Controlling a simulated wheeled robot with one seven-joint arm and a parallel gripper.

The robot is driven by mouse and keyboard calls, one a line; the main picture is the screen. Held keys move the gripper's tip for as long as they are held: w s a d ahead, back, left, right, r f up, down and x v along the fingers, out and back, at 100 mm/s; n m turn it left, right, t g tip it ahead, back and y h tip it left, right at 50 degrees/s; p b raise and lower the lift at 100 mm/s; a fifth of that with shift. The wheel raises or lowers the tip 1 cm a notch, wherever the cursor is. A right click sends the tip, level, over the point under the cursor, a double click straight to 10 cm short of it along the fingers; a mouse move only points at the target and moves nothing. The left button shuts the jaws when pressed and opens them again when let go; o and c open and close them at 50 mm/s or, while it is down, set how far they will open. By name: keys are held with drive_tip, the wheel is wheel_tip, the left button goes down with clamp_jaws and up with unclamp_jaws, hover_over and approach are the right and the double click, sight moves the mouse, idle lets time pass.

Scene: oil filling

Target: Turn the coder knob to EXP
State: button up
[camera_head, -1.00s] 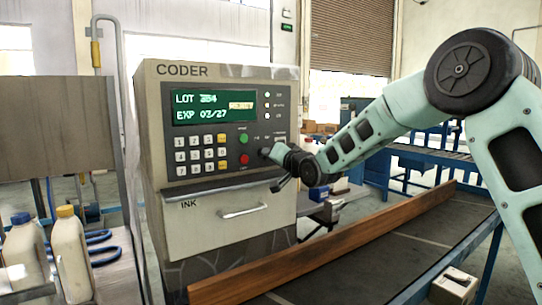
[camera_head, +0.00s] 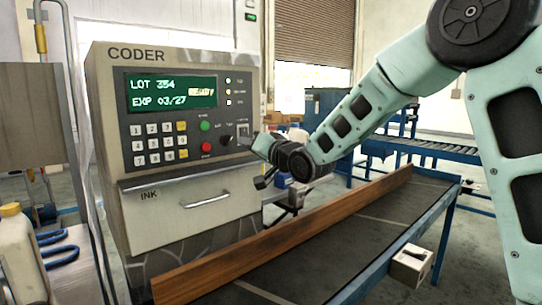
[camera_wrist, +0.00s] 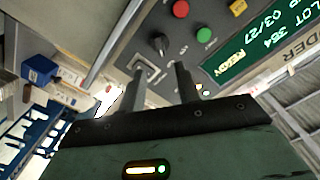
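The coder (camera_head: 180,165) is a grey cabinet with a green display (camera_head: 172,91) reading LOT 354, EXP 03/27 and a yellow READY. Its dark knob (camera_head: 226,140) sits on the panel's lower right, right of the red and green buttons. In the wrist view the knob (camera_wrist: 158,44) shows just beyond the fingertips. The small labels around it are too blurred to read, so I cannot tell its setting. My gripper (camera_head: 256,146) is at the right of the knob, apart from it. In the wrist view my gripper (camera_wrist: 160,72) has two separated fingers with nothing between them.
A silver-framed fitting (camera_wrist: 148,70) lies close to the fingertips. The ink drawer (camera_head: 190,205) with its handle is below the panel. A conveyor (camera_head: 350,235) with a brown side rail (camera_head: 290,235) runs below my arm. A white bottle (camera_head: 18,250) stands at the left.

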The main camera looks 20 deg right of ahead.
drive_tip(key=v, duration=0.8)
drive_tip(key=shift+s, duration=0.3)
drive_tip(key=shift+d, duration=0.1)
